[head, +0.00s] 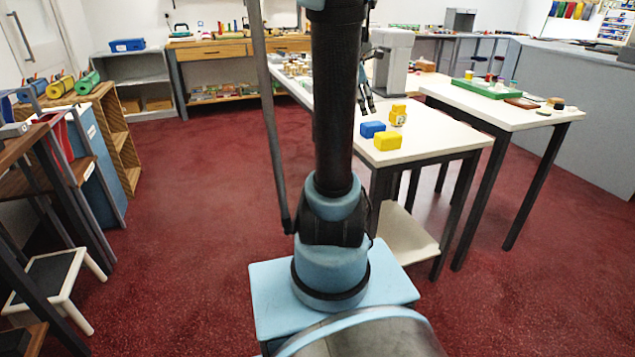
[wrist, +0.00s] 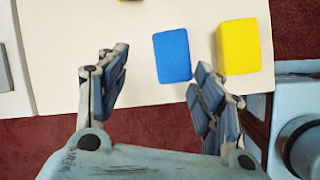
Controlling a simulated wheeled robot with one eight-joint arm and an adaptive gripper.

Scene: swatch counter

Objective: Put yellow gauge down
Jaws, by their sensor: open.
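A small yellow gauge-like block (head: 398,116) with a pale face stands on the white table, behind the other blocks, in the head view. At the top edge of the wrist view, a cut-off bit of yellow and dark (wrist: 117,4) may be part of it. My gripper (head: 367,106) is above the table, left of the gauge and apart from it. In the wrist view my gripper (wrist: 161,58) has its fingers spread wide with nothing held between them.
A plain yellow block (head: 387,141) sits near the table's front edge, beside the blue block (head: 372,129). A grey machine (head: 393,62) stands behind. The white tabletop (head: 440,138) is clear to the right. A second table (head: 500,108) holds a green tray (head: 485,88).

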